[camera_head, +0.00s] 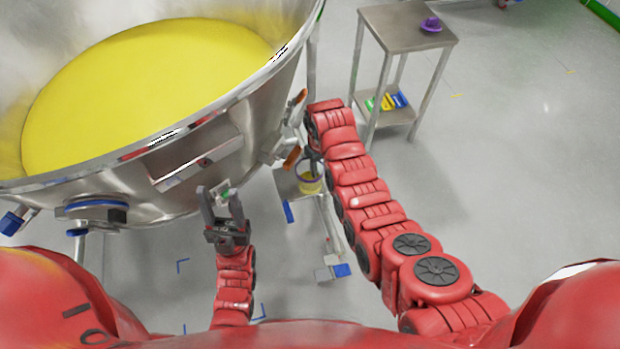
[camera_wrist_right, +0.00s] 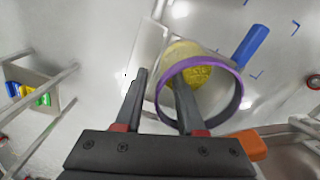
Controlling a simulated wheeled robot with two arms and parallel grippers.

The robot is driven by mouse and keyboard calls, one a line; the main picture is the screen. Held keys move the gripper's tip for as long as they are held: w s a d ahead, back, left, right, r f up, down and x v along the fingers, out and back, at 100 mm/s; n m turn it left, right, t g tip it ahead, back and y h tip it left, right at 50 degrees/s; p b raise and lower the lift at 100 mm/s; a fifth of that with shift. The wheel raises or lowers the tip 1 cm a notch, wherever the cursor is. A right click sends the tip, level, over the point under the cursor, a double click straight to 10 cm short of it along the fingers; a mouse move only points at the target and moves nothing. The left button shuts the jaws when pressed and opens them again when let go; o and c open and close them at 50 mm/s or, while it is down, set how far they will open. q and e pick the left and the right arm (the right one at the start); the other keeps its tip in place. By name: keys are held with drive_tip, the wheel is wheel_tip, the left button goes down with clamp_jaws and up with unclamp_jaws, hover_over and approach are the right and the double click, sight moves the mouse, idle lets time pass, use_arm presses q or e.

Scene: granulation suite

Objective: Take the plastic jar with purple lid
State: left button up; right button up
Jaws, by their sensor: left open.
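A clear plastic jar with a purple rim (camera_wrist_right: 238,110) shows in the right wrist view, its top open and yellow material inside. In the head view the jar (camera_head: 311,183) is below the big vessel's outlet, partly behind my right arm. My right gripper (camera_wrist_right: 160,80) is at the jar's rim with its fingers apart. One finger reaches over the jar's opening and the other is outside its left wall; contact with the wall cannot be told. My left gripper (camera_head: 221,195) is open and empty before the vessel's front.
A large steel vessel (camera_head: 225,110) of yellow powder fills the upper left. A steel side table (camera_head: 395,35) holds a purple object (camera_head: 430,24), with coloured items (camera_head: 387,100) on its lower shelf. Orange handles (camera_head: 292,157) are close to my right gripper. The floor at right is clear.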

sight(310, 177)
wheel_tip(310, 177, down, 3)
drive_tip(key=shift+r, duration=0.15)
clamp_jaws()
idle(1.4)
